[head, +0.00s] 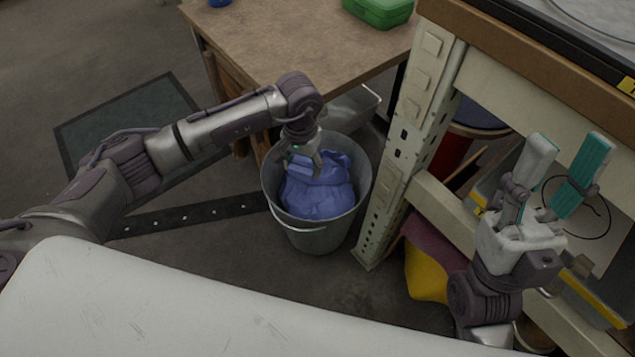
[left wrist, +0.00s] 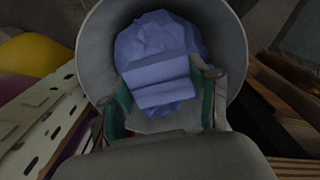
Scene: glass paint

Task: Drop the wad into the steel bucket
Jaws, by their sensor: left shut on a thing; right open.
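The steel bucket (head: 318,240) stands upright on the floor at the centre of the head view; its round wall (left wrist: 92,45) also surrounds the left wrist view. Blue crumpled cloth (head: 318,198) fills much of its mouth. My left gripper (head: 305,165) points down at the bucket's mouth and is shut on a folded blue wad (left wrist: 160,82), seen between its fingers in the left wrist view. More crumpled blue shows behind the wad; I cannot tell whether it is the same piece. My right gripper (head: 568,150) is open and empty at the right, fingers pointing up.
A brown table (head: 290,45) with a green box (head: 378,10) stands behind the bucket. A pale perforated shelf post (head: 405,140) rises close to the bucket's right. A yellow and purple thing (head: 425,270) lies under the shelf. A dark mat (head: 130,115) lies on the floor at left.

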